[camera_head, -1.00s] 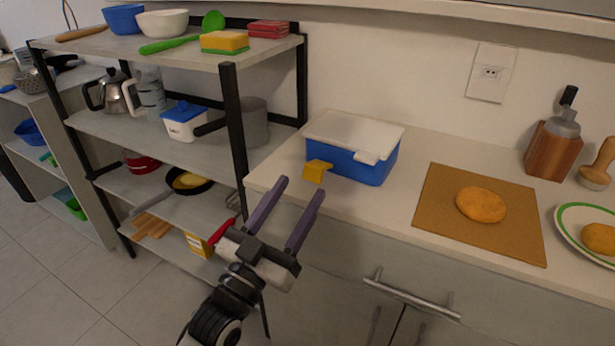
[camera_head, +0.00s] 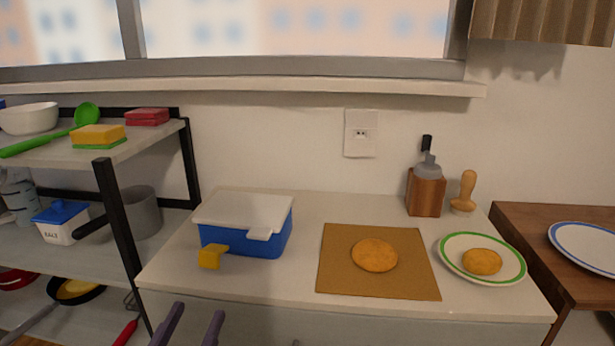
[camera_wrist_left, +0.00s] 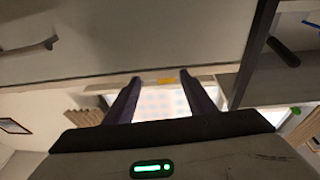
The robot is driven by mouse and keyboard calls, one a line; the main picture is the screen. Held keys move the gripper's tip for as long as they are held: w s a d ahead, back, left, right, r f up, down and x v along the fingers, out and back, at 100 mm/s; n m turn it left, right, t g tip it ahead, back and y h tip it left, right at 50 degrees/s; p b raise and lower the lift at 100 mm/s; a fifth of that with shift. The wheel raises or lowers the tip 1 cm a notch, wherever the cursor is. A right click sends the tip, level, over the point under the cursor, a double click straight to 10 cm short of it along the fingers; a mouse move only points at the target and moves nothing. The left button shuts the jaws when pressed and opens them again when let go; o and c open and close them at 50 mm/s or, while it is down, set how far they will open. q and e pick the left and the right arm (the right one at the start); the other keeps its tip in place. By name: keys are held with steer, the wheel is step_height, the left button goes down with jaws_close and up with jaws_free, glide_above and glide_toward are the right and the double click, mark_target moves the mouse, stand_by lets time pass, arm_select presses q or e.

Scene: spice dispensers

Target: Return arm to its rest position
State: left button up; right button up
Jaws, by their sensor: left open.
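My left gripper (camera_head: 190,326) shows at the bottom edge of the head view, with only its two purple-grey fingers in sight. It is open, with nothing between the fingers, and sits below and in front of the counter's front edge. In the left wrist view the gripper (camera_wrist_left: 158,84) is also open and empty, with a grey cabinet front (camera_wrist_left: 130,45) filling much of the picture. My right gripper is in neither view.
The counter (camera_head: 190,280) holds a blue box with a white lid (camera_head: 240,225), a yellow block (camera_head: 211,257), a brown board (camera_head: 335,270) with a flat round food (camera_head: 375,254), and a green-rimmed plate (camera_head: 452,268). A shelf rack (camera_head: 122,225) stands at the left.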

arm_select(q)
steer(key=s+d+f+g+p, duration=0.2)
steer(key=s+f+g, duration=0.4)
steer(key=f, duration=0.5)
steer(key=s+d+f+m+g+p, duration=0.1)
steer(key=s+d+f+g+p, duration=0.2)
steer(key=s+f+g, duration=0.3)
steer(key=s+d+f, duration=0.1)
steer(key=s+f, duration=0.3)
steer(key=f, duration=0.2)
steer(key=shift+s+d+p, duration=0.3)
steer(key=shift+s+p, duration=0.05)
steer(key=shift+w, duration=0.1)
steer(key=shift+c, duration=0.4)
